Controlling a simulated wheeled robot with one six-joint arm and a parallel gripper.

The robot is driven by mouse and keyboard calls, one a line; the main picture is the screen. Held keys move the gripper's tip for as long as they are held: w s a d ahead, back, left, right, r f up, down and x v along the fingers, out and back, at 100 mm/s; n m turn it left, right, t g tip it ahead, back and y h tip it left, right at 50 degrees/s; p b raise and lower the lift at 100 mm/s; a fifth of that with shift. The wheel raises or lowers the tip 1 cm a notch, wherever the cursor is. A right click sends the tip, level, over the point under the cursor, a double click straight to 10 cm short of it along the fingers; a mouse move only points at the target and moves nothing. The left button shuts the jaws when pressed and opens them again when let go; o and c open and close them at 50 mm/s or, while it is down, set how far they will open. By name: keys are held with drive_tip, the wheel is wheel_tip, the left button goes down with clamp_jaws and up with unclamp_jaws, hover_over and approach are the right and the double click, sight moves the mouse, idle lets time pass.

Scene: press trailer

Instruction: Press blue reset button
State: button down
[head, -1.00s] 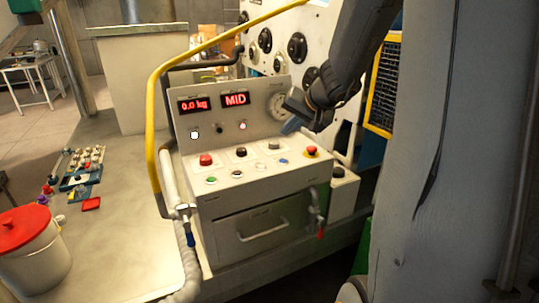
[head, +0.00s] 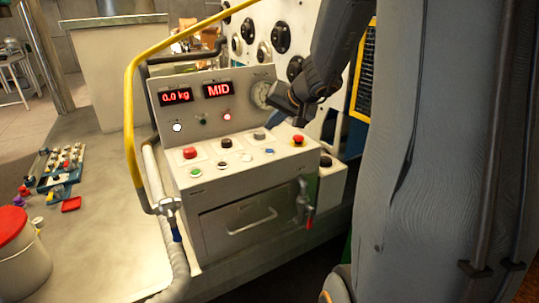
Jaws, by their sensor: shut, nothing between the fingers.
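The grey control console (head: 240,187) stands in the middle of the head view. A small blue button (head: 269,151) lies at the right end of the front row on its sloped top. My gripper (head: 280,104) is above and behind that button, in front of the round dial (head: 261,94). It is shut and empty, apart from the button. Its fingertips are small and dark here, and their exact gap to the panel is hard to judge.
A red button (head: 190,153), a black knob (head: 226,143), a grey knob (head: 259,135) and a red button on yellow (head: 298,139) form the back row. A yellow rail (head: 130,130) rises at left. The displays (head: 218,90) read 0.0 kg and MID.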

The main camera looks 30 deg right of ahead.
sight(272, 152)
wheel_tip(272, 152, down, 4)
drive_tip(key=shift+r+b, duration=0.15)
drive_tip(key=shift+b, duration=1.1)
drive_tip(key=shift+f+b, duration=0.95)
drive_tip(key=shift+b, duration=0.25)
drive_tip(key=shift+f+b, duration=0.75)
drive_tip(key=shift+b, duration=0.6)
idle(0.6)
drive_tip(key=shift+r, duration=0.15)
drive_tip(key=shift+r+p, duration=0.45)
drive_tip(key=shift+r, duration=0.2)
drive_tip(key=shift+r+p, duration=1.75)
drive_tip(key=shift+r, duration=0.75)
